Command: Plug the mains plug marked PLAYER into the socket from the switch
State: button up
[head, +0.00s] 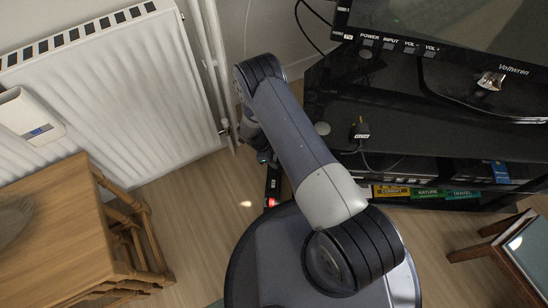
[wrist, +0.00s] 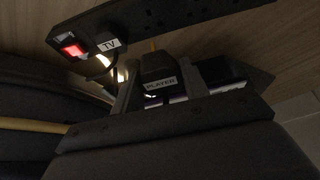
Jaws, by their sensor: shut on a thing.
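My gripper (wrist: 162,88) is shut on a black mains plug (wrist: 155,70) whose white label reads PLAYER, in the wrist view. The black power strip (wrist: 180,20) runs across the top of that view, close beyond the plug. Its lit red switch (wrist: 72,47) is at the left end, with a plug labelled TV (wrist: 108,42) beside it. Socket holes show farther right along the strip. I cannot tell whether the PLAYER plug touches the strip. In the head view, part of the strip (head: 273,183) shows on the floor; my arm hides the gripper and held plug.
A black TV stand (head: 400,145) stands at the right, with another dark plug (head: 361,130) on its shelf. A white radiator (head: 110,90) and a wooden table (head: 50,215) are at the left. A small stool (head: 520,250) is at lower right. Wood floor shows between.

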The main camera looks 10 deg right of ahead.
jog(key=shift+f, duration=0.1)
jog(key=b, duration=0.6)
send_over(277, 171)
jog(key=a, duration=0.1)
notch_tip(277, 171, down, 6)
jog(key=shift+w+a+r, duration=0.1)
jog(key=shift+r, duration=0.05)
jog(key=shift+b, duration=0.85)
dwell(1.1)
jog(key=shift+f, duration=1.5)
jog(key=o, duration=1.1)
jog(key=shift+r, duration=0.1)
jog(key=p+v, duration=0.4)
jog(key=v, duration=0.6)
jog(key=shift+r, duration=0.3)
